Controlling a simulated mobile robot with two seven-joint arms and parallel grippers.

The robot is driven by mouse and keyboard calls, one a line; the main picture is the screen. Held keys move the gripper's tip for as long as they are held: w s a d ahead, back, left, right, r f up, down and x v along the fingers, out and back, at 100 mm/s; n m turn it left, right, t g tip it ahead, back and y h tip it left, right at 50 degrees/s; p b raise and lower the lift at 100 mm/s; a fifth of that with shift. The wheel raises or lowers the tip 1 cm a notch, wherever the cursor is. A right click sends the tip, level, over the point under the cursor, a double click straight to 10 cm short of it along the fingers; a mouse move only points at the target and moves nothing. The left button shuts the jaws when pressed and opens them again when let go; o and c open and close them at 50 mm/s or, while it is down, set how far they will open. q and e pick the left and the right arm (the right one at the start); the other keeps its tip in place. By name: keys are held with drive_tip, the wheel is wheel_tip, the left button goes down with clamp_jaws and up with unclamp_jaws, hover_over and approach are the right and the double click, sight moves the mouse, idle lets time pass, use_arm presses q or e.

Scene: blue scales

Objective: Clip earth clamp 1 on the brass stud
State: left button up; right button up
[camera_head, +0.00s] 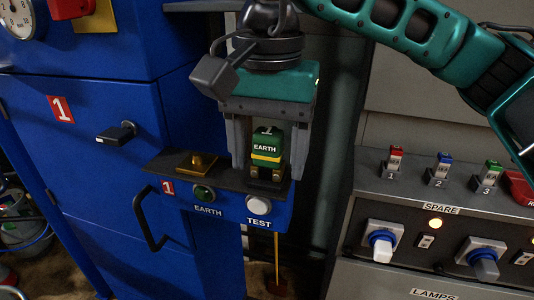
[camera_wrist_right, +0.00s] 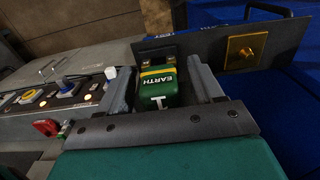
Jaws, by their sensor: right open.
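Earth clamp 1 (camera_head: 266,145), green with a yellow band and a white EARTH label, stands on the dark shelf (camera_head: 160,166) of the blue cabinet. My right gripper (camera_head: 268,168) is open above it, pointing down, with one finger on each side of the clamp. The right wrist view shows the clamp (camera_wrist_right: 158,82) between the two fingers, with gaps visible. The brass stud (camera_head: 197,163) is on its square brass plate on the same shelf, left of the clamp. It also shows bare in the right wrist view (camera_wrist_right: 246,50). My left gripper is out of view.
The blue cabinet's front carries a green EARTH button (camera_head: 203,193), a white TEST button (camera_head: 258,205) and black handles (camera_head: 150,220). A grey console (camera_head: 440,215) with switches and lamps stands at the right. The shelf is clear between stud and clamp.

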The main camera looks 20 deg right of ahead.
sight(269, 131)
drive_tip(key=shift+c, duration=0.2)
clamp_jaws()
idle(0.4)
drive_tip(key=shift+r+p, duration=2.25)
drive_tip(key=shift+r, duration=0.75)
